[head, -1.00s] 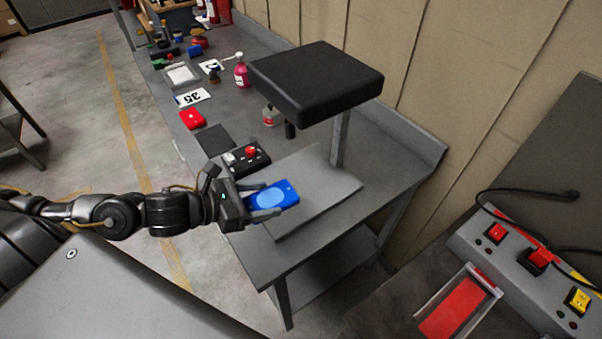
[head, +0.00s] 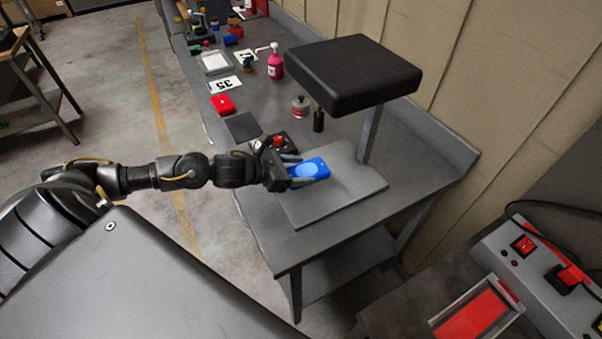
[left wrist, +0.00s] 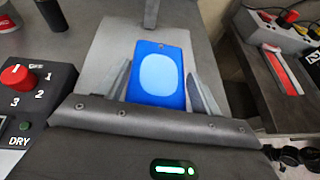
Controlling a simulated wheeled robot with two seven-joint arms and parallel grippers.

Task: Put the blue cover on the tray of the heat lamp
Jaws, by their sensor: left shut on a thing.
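The blue cover (head: 309,169) is a flat blue piece with a light-blue oval; it also shows in the left wrist view (left wrist: 159,75). My left gripper (head: 300,172) is shut on it, one finger on each side; the fingers also show in the left wrist view (left wrist: 158,88). The cover is over the front left part of the heat lamp's grey tray (head: 350,200); I cannot tell whether it touches the tray. The heat lamp's black head (head: 353,72) stands above the tray on a grey post (head: 370,135).
A control box with a red knob (left wrist: 17,77) is left of the tray. A red cover (head: 223,104), a dark mat (head: 242,127), a pink bottle (head: 275,66) and a small jar (head: 299,106) are farther back. Another machine with a red tray (head: 474,318) is at the lower right.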

